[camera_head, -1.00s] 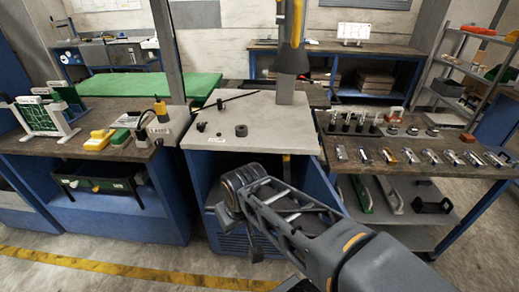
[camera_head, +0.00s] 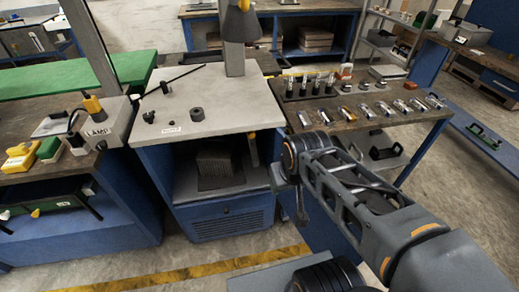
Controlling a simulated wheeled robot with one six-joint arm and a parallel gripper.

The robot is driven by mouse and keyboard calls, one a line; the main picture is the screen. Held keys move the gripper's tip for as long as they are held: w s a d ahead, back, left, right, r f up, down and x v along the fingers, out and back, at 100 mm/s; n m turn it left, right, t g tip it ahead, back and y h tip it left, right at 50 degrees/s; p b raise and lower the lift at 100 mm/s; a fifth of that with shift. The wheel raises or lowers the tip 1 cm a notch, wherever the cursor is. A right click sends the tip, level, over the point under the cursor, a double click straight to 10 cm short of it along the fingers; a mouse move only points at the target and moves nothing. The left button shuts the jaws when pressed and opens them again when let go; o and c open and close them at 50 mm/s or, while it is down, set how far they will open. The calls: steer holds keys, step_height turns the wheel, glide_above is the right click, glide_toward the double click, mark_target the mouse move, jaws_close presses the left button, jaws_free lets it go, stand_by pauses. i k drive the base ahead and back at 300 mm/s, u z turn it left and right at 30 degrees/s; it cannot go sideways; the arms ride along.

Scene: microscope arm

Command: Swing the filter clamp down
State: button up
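A pale grey bench top (camera_head: 225,105) stands ahead, with a grey upright column (camera_head: 235,60) at its back that runs out of the top of the picture. A dark head with a yellow part (camera_head: 238,22) hangs on the column. On the top are a thin dark rod (camera_head: 180,78), raised at a slant, and small black parts, one a round collar (camera_head: 197,114). I cannot tell which part is the filter clamp. My arm reaches in from the lower right. My gripper (camera_head: 301,212) seems to hang at its end, in front of the bench's right side and apart from it; its fingers are not clear.
A box labelled LAMP (camera_head: 108,122) stands on the left bench. A dark bench (camera_head: 350,125) with several small metal parts adjoins on the right. Below the grey top is a blue cabinet (camera_head: 225,215) with an open bay. Floor with a yellow stripe (camera_head: 190,273) lies in front.

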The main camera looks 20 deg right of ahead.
mark_target(251, 135)
steer(key=k, duration=0.5)
steer(key=u, duration=1.95)
steer(key=i, duration=1)
steer(key=z, duration=1.75)
